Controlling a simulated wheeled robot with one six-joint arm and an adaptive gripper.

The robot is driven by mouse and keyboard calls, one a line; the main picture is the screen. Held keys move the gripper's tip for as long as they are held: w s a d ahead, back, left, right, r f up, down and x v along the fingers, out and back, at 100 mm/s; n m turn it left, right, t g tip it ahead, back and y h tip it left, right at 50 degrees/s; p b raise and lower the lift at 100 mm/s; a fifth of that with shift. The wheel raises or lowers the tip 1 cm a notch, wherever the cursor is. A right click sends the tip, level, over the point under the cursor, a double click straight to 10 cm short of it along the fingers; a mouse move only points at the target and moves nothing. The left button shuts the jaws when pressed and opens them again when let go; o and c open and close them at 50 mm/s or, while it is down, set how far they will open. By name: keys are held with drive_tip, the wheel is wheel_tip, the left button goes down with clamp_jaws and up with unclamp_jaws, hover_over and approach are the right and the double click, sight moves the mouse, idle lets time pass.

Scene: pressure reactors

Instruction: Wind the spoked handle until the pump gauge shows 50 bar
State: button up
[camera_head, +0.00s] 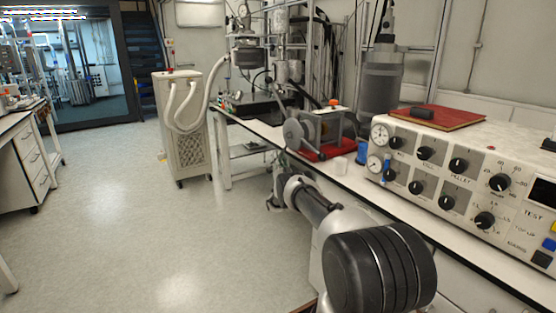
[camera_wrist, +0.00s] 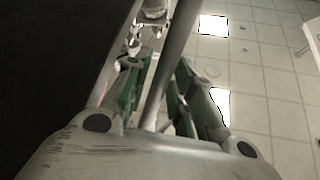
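The pump (camera_head: 322,127) stands on the bench in the head view, with a grey round hub (camera_head: 294,133) on its near left side. A thin spoke of the handle (camera_head: 279,101) slants up and left from the hub. My gripper (camera_head: 277,192) is just below the hub, partly hidden by my arm. In the wrist view, my gripper (camera_wrist: 160,85) has its green-padded fingers apart, with a grey bar (camera_wrist: 172,60) running between them, probably a spoke. I cannot tell whether they touch it. Two dial gauges (camera_head: 379,133) face the room on the panel's left end; their readings are too small to read.
The white control panel (camera_head: 455,175) with several black knobs fills the right of the bench. A red book (camera_head: 437,117) lies on top. The floor (camera_head: 140,220) at left is clear.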

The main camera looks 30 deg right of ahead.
drive_tip(key=shift+f, duration=0.1)
drive_tip(key=v, duration=1.2)
drive_tip(key=shift+f, duration=0.1)
idle(0.7)
